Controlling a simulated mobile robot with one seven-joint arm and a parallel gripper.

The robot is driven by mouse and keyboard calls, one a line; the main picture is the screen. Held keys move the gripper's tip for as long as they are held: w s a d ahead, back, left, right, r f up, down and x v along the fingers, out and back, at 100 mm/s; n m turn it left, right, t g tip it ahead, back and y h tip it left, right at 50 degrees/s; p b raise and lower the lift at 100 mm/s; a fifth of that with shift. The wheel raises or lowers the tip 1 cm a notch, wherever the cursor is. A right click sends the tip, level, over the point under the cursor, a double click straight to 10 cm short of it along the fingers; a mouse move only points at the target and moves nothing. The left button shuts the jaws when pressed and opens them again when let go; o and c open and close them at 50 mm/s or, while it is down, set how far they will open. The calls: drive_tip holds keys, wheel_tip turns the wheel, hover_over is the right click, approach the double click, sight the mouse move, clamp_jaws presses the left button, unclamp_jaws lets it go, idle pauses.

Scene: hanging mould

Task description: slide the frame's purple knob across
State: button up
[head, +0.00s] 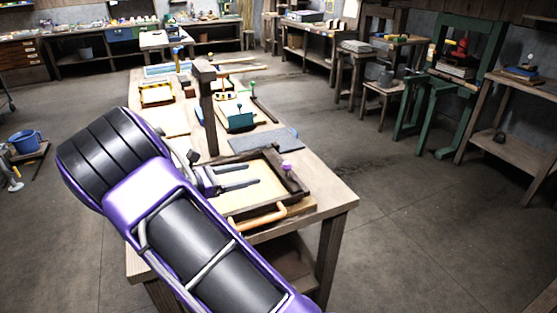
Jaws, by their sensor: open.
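The purple knob (287,167) stands on the right side of a dark wooden frame (297,186) near the front of the workbench. The frame has an orange curved handle (262,222) at its near side. My gripper (254,176) is open, with its two grey fingers pointing right over the frame. The fingertips are to the left of the knob and apart from it, with nothing between them. My purple and black arm comes from the lower middle and hides the left part of the frame and bench.
A wooden post (207,110) rises from the workbench (335,194) just behind my gripper. A grey mat (265,140) and a teal block (240,122) lie farther back, with several tools beyond. The floor right of the bench is clear.

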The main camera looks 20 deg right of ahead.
wheel_tip(320, 180, down, 3)
drive_tip(key=n+t+h, duration=0.1)
drive_tip(key=n, duration=0.2)
drive_tip(key=shift+d, duration=0.1)
drive_tip(key=shift+f+n+h, duration=0.2)
drive_tip(key=shift+n+h, duration=0.1)
drive_tip(key=shift+n, duration=0.1)
drive_tip(key=shift+w+d, duration=0.1)
drive_tip(key=shift+d, duration=0.1)
drive_tip(key=shift+t, duration=0.4)
drive_tip(key=b+x, duration=0.1)
drive_tip(key=x, duration=1.6)
drive_tip(key=shift+b, duration=0.3)
clamp_jaws()
drive_tip(key=shift+a, duration=0.1)
